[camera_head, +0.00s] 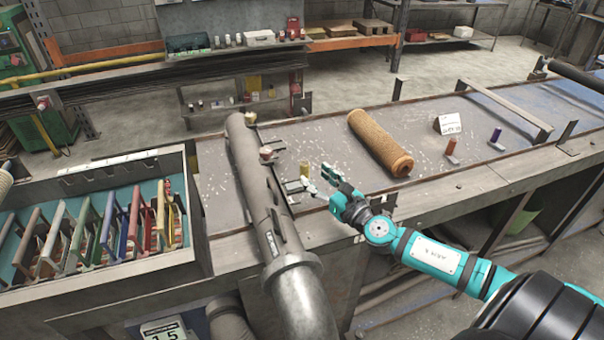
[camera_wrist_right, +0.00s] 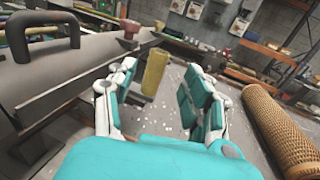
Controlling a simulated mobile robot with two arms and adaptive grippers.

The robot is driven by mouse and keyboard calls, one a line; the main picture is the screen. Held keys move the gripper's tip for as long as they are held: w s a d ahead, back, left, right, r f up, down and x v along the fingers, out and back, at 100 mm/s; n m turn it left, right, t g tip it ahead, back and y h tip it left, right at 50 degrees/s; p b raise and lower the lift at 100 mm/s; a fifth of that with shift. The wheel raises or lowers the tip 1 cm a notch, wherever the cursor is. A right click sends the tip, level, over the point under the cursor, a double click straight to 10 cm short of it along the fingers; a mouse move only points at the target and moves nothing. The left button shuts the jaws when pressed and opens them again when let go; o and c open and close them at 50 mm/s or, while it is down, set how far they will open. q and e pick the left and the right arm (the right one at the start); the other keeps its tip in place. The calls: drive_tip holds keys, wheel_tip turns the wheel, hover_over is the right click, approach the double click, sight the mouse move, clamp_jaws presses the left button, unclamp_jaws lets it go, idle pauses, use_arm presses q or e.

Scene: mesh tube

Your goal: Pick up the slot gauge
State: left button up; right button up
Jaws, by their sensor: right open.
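A small upright yellow cylinder (camera_head: 305,168) stands on the grey bench top, beside the thick grey pipe. It may be the slot gauge; the frames do not name it. In the right wrist view the yellow cylinder (camera_wrist_right: 154,73) shows beyond and between my fingers, apart from them, its lower end partly hidden. My right gripper (camera_head: 328,183) is open and empty, just right of the yellow cylinder in the head view. Its two spread fingers show in the right wrist view (camera_wrist_right: 160,90). My left gripper is not in view.
The grey pipe (camera_head: 262,190) crosses the bench close left of my gripper. A red-topped piece (camera_head: 266,154) is beside it. A tan mesh roll (camera_head: 380,143) lies to the right, with orange (camera_head: 451,144) and purple (camera_head: 496,135) pieces beyond. A tray (camera_head: 180,150) of coloured frames stands left.

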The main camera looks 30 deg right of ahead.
sight(307, 170)
drive_tip(key=w, duration=0.1)
drive_tip(key=w+p, duration=0.1)
drive_tip(key=w, duration=0.3)
drive_tip(key=shift+w+a+r+p, duration=0.15)
drive_tip(key=shift+a+p, duration=0.1)
drive_tip(key=shift+p, duration=0.1)
drive_tip(key=shift+w, duration=0.25)
drive_tip(key=shift+s, duration=0.15)
drive_tip(key=c, duration=0.3)
clamp_jaws()
